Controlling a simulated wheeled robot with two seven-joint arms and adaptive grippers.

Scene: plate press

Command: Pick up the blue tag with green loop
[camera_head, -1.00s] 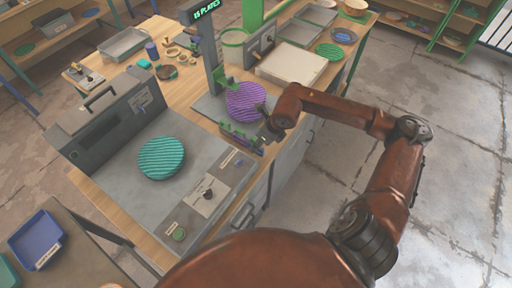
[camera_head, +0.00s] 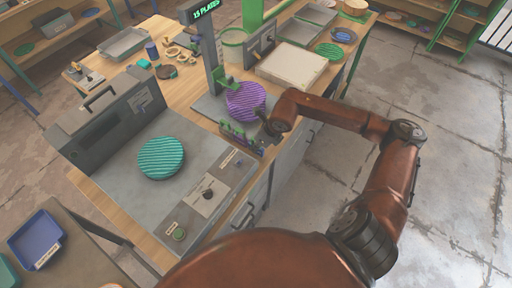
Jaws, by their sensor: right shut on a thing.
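My right gripper (camera_head: 262,120) is at the front edge of the bench, just right of and below a purple ribbed plate (camera_head: 245,101). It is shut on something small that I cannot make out. Beside it, at the bench edge, is a low rack (camera_head: 240,139) with small green and bluish pieces. Whether the blue tag with green loop is among these or in the jaws is too small to tell. My left gripper is not in view.
A teal ribbed plate (camera_head: 161,158) lies on the grey press bed (camera_head: 200,150) to the left. A pale slab (camera_head: 291,65) lies behind. Floor on the right is clear.

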